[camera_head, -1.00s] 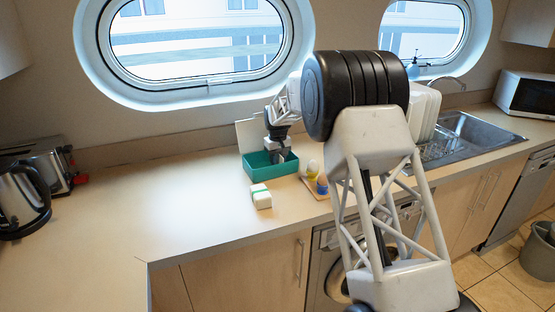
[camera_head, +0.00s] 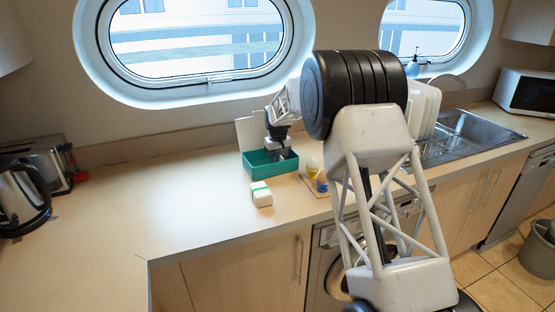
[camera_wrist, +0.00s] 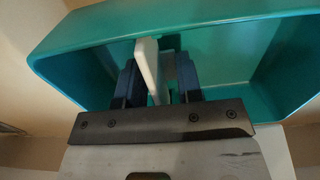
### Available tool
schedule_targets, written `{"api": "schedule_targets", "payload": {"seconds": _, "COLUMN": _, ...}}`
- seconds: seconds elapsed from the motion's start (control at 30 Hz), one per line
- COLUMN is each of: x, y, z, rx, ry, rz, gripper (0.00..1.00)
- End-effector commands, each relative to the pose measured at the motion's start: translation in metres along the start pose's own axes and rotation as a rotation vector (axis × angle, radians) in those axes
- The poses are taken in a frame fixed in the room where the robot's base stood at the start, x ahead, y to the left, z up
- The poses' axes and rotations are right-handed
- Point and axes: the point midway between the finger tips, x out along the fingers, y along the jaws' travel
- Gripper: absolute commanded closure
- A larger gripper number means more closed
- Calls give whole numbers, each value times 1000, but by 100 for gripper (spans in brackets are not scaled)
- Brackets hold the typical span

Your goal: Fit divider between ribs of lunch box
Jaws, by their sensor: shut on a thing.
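The teal lunch box (camera_head: 257,171) stands on the counter, and its walls (camera_wrist: 75,40) fill much of the wrist view. My gripper (camera_head: 278,155) points down at the box opening. In the wrist view my gripper (camera_wrist: 160,82) is shut on the white divider (camera_wrist: 148,66), a thin plate seen nearly edge-on between the two dark fingers. The divider is over or within the box opening; I cannot tell how deep it sits. The ribs cannot be made out in either view, and the divider is not clear in the head view.
A white block with a green band (camera_head: 261,194) lies in front of the box. An egg in a yellow cup (camera_head: 312,168) and a small blue item (camera_head: 321,186) stand to its right. A pale panel (camera_head: 247,132) stands behind the box.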

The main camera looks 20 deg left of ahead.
Motion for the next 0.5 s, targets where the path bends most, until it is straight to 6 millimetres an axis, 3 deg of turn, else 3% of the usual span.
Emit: {"api": "schedule_targets", "payload": {"seconds": 0.5, "x": 6, "y": 0, "z": 0, "rx": 0, "ry": 0, "rz": 0, "gripper": 90}}
